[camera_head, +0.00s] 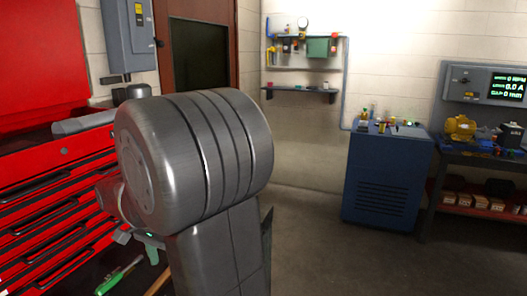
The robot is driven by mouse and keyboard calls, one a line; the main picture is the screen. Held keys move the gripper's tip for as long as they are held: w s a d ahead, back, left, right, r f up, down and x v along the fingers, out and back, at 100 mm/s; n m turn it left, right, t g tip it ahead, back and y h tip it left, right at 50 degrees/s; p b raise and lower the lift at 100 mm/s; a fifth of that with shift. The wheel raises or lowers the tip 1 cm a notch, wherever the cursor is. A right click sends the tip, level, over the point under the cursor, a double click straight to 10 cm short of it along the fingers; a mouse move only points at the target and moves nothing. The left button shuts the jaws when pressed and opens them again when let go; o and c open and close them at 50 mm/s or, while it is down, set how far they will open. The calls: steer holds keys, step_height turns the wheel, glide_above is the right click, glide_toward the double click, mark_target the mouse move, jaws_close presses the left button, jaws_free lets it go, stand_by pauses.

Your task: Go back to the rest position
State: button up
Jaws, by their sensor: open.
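My own arm (190,155) fills the left middle of the head view as a large dark grey ribbed joint with a link below it. I cannot make out my gripper; the arm hides much of the area behind it. Small grey pieces show at the joint's lower left edge, too covered to identify. No held object is visible.
A red tool chest (50,205) stands close at left, with a green-handled screwdriver (120,275) near its lower front. A blue cabinet (385,180) bears small items. A workbench (480,160) with a yellow motor (460,128) stands at right. The central floor (310,245) is clear.

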mark_target(160, 282)
steer(key=w+a+f, duration=0.1)
steer(key=f, duration=0.2)
steer(key=w+a+f, duration=0.1)
steer(key=f, duration=0.2)
steer(key=a+f+p, duration=0.1)
steer(key=f, duration=0.2)
steer(key=shift+w+a+f, duration=0.2)
steer(key=shift+w+a, duration=0.15)
steer(key=shift+w, duration=0.05)
steer(key=shift+r, duration=0.1)
